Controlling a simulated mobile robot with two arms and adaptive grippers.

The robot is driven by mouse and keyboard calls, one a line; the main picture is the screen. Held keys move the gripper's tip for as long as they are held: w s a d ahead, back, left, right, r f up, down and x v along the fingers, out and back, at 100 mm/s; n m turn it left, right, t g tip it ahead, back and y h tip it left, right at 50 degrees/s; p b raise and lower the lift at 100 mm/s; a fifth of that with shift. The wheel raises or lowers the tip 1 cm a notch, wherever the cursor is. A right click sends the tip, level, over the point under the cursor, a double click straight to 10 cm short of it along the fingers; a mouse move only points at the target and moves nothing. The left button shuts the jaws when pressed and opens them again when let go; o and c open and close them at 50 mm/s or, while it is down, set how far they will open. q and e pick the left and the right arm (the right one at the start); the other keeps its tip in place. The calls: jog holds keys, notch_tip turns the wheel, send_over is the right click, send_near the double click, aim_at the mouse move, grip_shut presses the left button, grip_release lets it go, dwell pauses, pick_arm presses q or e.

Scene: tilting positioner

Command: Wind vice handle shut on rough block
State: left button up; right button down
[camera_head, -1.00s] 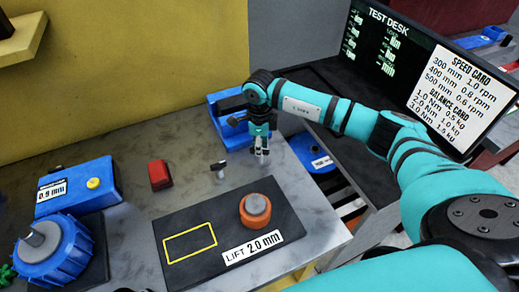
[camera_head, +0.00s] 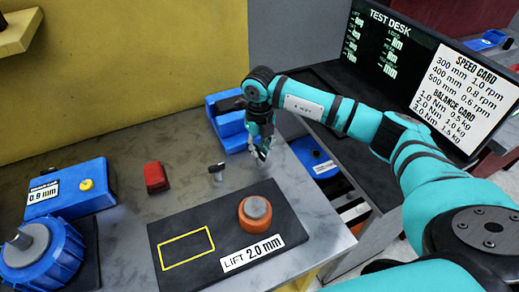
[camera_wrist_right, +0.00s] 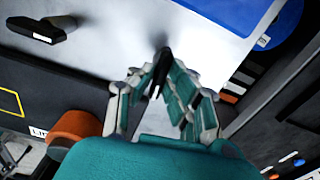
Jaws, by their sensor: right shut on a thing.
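The blue vice (camera_head: 228,122) stands at the back right of the grey bench, partly behind my right arm. My right gripper (camera_head: 263,156) points down just in front of the vice's right side. In the right wrist view, its fingers (camera_wrist_right: 160,95) are closed around a thin dark rod (camera_wrist_right: 161,68), which looks like the vice handle. Most of the rod is hidden by the fingers. I cannot make out the rough block or whether the vice jaws touch it. My left gripper is out of view.
A black T-shaped tool (camera_head: 217,170) and a red block (camera_head: 156,177) stand on the bench. A black mat (camera_head: 185,222) holds an orange-and-grey cylinder (camera_head: 255,212). Blue devices (camera_head: 70,188) stand left. The bench's right edge is close to my gripper.

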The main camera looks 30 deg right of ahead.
aim_at(259, 150)
jog(key=m, duration=0.3)
jog(key=shift+m, duration=0.3)
jog(key=m, duration=0.3)
jog(key=shift+m+b, duration=0.3)
jog(key=shift+b, duration=0.1)
jog(key=m, duration=0.6)
jog(key=shift+r+m, duration=0.1)
jog(key=shift+m, duration=0.3)
jog(key=c, duration=1.3)
grip_release()
jog(key=shift+c, duration=0.2)
notch_tip(259, 150, up, 12)
